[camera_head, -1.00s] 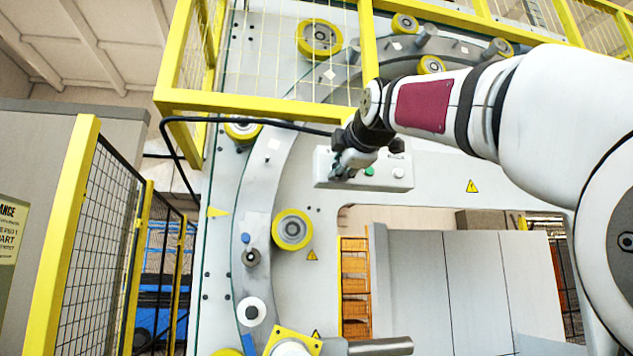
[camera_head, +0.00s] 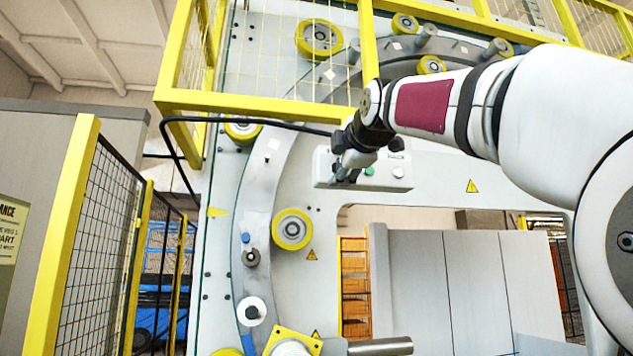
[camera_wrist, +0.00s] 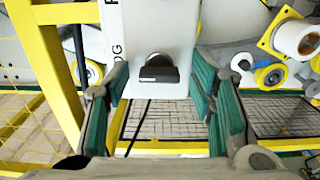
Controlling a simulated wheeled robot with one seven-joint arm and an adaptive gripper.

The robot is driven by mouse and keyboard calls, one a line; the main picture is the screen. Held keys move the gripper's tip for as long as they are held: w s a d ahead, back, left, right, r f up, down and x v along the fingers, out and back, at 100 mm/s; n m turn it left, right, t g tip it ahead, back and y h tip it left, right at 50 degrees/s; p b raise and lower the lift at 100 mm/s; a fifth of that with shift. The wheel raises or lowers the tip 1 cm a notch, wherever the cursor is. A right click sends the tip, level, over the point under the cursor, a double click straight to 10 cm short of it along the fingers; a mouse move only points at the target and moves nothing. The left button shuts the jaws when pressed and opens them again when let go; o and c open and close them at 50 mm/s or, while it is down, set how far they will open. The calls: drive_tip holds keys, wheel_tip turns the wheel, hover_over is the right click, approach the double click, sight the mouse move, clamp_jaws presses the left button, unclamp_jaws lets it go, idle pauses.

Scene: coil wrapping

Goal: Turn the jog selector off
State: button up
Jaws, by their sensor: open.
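The jog selector (camera_wrist: 158,70) is a dark knob on the white control box, seen in the wrist view between and beyond my fingers. My gripper (camera_wrist: 165,105) is open, its green-padded fingers apart on either side of the selector, with a gap to the knob showing. In the head view my gripper (camera_head: 348,172) is in front of the left part of the control box (camera_head: 322,170) and hides the selector there.
The box is mounted on the large pale machine frame. A yellow guard rail (camera_head: 262,106) runs just above, and a black cable (camera_head: 245,120) reaches the box from the left. A yellow roller (camera_head: 291,229) sits lower left. An opening lies below the box.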

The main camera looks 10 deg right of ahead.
drive_tip(key=shift+s, duration=0.1)
drive_tip(key=s, duration=1.1)
drive_tip(key=shift+s, duration=0.4)
drive_tip(key=s+f+m+g, duration=0.4)
drive_tip(key=s+f+m, duration=0.2)
drive_tip(key=f, duration=1.2)
drive_tip(key=s+f+m+g+b, duration=0.1)
drive_tip(key=s+f+m+g, duration=0.3)
drive_tip(key=f, duration=1.4)
drive_tip(key=s+f+m+g, duration=0.4)
drive_tip(key=s+f+m, duration=0.4)
drive_tip(key=f, duration=1)
drive_tip(key=shift+s, duration=1.25)
